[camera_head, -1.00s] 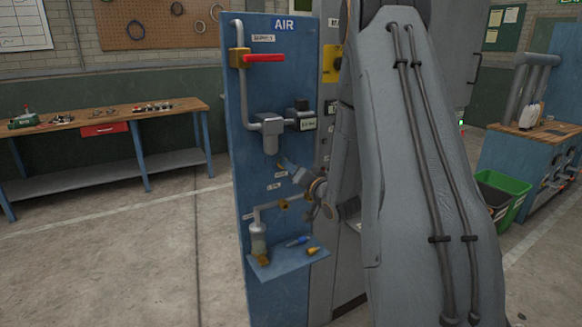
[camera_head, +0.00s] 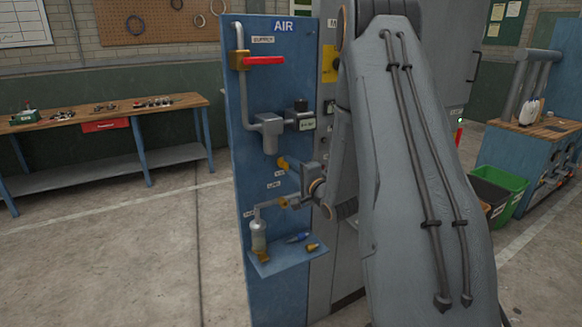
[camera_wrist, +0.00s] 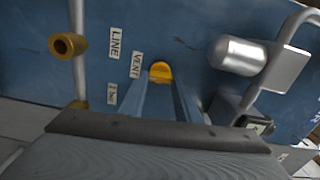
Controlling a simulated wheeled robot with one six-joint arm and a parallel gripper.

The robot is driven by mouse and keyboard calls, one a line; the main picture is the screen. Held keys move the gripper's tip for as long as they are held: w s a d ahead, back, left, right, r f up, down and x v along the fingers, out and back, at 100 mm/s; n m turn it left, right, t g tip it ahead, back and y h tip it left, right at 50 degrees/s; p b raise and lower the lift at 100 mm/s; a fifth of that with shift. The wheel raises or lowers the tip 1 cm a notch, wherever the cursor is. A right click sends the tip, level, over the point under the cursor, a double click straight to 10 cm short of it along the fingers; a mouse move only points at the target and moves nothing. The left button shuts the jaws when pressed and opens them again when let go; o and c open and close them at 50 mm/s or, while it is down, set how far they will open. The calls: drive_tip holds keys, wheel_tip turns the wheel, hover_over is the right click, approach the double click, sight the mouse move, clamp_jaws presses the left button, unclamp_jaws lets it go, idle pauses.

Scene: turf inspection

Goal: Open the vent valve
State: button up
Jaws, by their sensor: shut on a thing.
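The blue air panel (camera_head: 240,130) stands left of my arm. The vent valve (camera_wrist: 160,70) shows in the wrist view as a yellow knob beside the VENT label (camera_wrist: 135,66). It also shows in the head view (camera_head: 283,162) on the panel's right side, below the grey regulator. My gripper (camera_wrist: 162,84) reaches the knob with a finger on each side and is shut on it. In the head view my gripper (camera_head: 293,165) points left at the panel, partly hidden by my arm. How far the valve is turned cannot be told.
The supply valve's red lever (camera_head: 264,61) is above. The regulator (camera_head: 270,132) sits just over the vent. Below are the brass line fitting (camera_head: 289,202), a clear bottle (camera_head: 258,236) and a small shelf (camera_head: 268,266) with loose parts. Floor left of the panel is clear.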

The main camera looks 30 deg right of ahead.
drive_tip(key=shift+d+m, duration=0.1)
drive_tip(key=shift+m, duration=0.3)
drive_tip(key=o, duration=1)
drive_tip(key=shift+o, duration=0.2)
drive_tip(key=s+b, duration=0.2)
drive_tip(key=s, duration=0.5)
drive_tip(key=shift+s, duration=0.4)
drive_tip(key=shift+d, duration=0.15)
